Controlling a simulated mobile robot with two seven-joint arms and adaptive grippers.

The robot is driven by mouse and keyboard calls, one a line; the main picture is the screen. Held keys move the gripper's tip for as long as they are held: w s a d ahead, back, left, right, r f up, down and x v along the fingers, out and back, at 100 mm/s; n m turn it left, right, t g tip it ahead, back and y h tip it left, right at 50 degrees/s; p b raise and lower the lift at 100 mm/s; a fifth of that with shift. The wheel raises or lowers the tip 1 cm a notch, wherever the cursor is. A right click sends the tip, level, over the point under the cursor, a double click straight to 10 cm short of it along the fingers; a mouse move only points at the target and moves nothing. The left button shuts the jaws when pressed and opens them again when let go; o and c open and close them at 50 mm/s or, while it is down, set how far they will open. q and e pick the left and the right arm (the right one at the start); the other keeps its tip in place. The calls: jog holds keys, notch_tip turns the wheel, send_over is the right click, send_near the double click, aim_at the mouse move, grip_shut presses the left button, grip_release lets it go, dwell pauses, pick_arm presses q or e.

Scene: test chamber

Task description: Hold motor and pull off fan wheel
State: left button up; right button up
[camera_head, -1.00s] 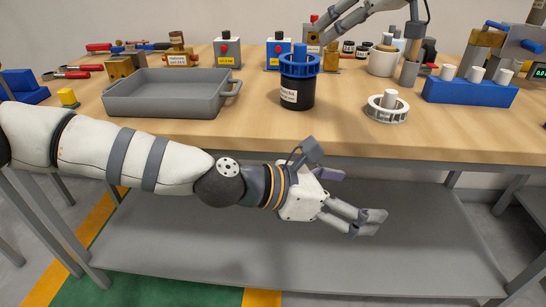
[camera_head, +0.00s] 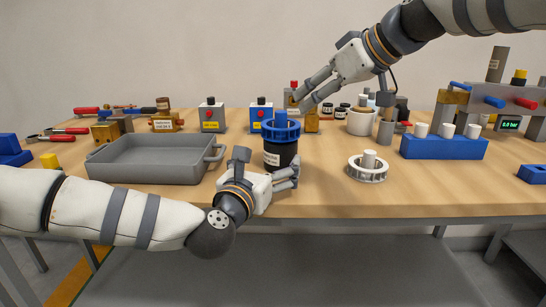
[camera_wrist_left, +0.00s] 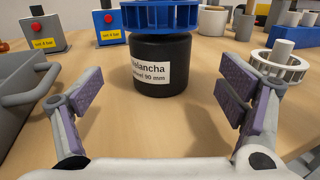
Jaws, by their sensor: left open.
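The motor (camera_head: 281,153) is a black labelled cylinder standing upright on the table, with a blue fan wheel (camera_head: 281,130) on top. In the left wrist view the motor (camera_wrist_left: 160,65) and the lower part of the blue wheel (camera_wrist_left: 148,14) are straight ahead. My left gripper (camera_head: 292,178) is open just in front of the motor, near the table's front edge. Its padded fingers (camera_wrist_left: 160,100) are spread to either side, with the motor beyond them and clear of contact. My right gripper (camera_head: 303,100) is above and behind the blue wheel, fingers apart and empty.
A grey tray (camera_head: 155,178) lies left of the motor. A white fan wheel (camera_head: 367,173) sits to its right, before a blue block with white pegs (camera_head: 442,149). Labelled boxes (camera_head: 212,118) stand behind. Bare table lies between the motor and the white wheel.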

aim_at(275, 154)
pick_arm(q)
jog(key=x, duration=0.6)
jog(key=shift+w, duration=0.1)
jog(key=shift+c, duration=0.6)
jog(key=c, duration=1.9)
jog(key=o, duration=2)
